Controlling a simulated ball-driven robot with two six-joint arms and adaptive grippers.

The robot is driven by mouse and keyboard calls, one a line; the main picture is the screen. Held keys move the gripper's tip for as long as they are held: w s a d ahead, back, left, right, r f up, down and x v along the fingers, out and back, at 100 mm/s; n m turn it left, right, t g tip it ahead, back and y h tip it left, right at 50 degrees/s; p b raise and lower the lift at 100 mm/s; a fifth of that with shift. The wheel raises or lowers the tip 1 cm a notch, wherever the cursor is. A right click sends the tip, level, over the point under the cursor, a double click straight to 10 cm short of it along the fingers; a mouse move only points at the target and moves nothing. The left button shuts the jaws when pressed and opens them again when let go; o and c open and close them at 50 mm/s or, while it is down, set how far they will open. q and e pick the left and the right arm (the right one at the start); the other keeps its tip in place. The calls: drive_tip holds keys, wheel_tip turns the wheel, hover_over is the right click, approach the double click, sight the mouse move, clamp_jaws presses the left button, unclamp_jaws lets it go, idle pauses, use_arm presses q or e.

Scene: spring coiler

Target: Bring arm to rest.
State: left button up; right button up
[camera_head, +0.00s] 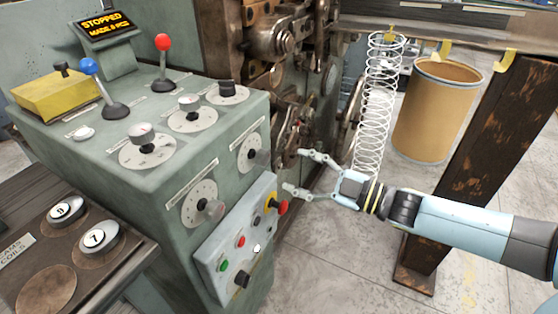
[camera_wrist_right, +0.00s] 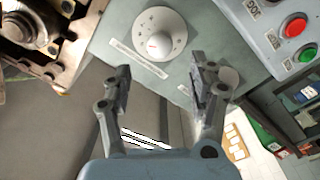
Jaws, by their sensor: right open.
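My right gripper (camera_head: 296,172) is open and empty. In the head view it is in front of the coiling machine, just right of the switch panel (camera_head: 240,240) on the console (camera_head: 100,170). Its fingers point left toward the console's front face and touch nothing that I can make out. In the right wrist view the open jaws (camera_wrist_right: 163,85) face a white dial (camera_wrist_right: 158,38) on the grey-green panel. My right arm (camera_head: 460,222) reaches in from the right edge. My left gripper is not in view.
The console carries a red lever (camera_head: 163,45), a blue lever (camera_head: 90,68) and several dials. A white coil spring (camera_head: 380,100) hangs behind my gripper. A brown drum (camera_head: 435,110) and a dark post (camera_head: 490,140) stand at the right.

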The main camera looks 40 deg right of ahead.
drive_tip(key=v, duration=0.2)
drive_tip(key=shift+s+d, duration=0.1)
drive_tip(key=shift+s, duration=0.15)
idle(0.4)
drive_tip(key=s+f+m+g+h+b, duration=0.3)
drive_tip(key=s+f+m, duration=0.15)
drive_tip(key=f, duration=0.95)
drive_tip(key=s+f+m+g+h+b, duration=0.2)
drive_tip(key=s+f+m+h+b, duration=0.3)
drive_tip(key=f, duration=1)
drive_tip(key=s+a+f+m+g, duration=0.1)
drive_tip(key=s+f+g, duration=0.4)
drive_tip(key=s, duration=0.8)
drive_tip(key=s+a+f+m+g, duration=0.2)
drive_tip(key=s+f+g, duration=0.3)
drive_tip(key=s+f, duration=0.5)
drive_tip(key=s+a, duration=0.1)
drive_tip(key=s, duration=0.2)
drive_tip(key=shift+s+g, duration=0.3)
drive_tip(key=shift+g, duration=0.1)
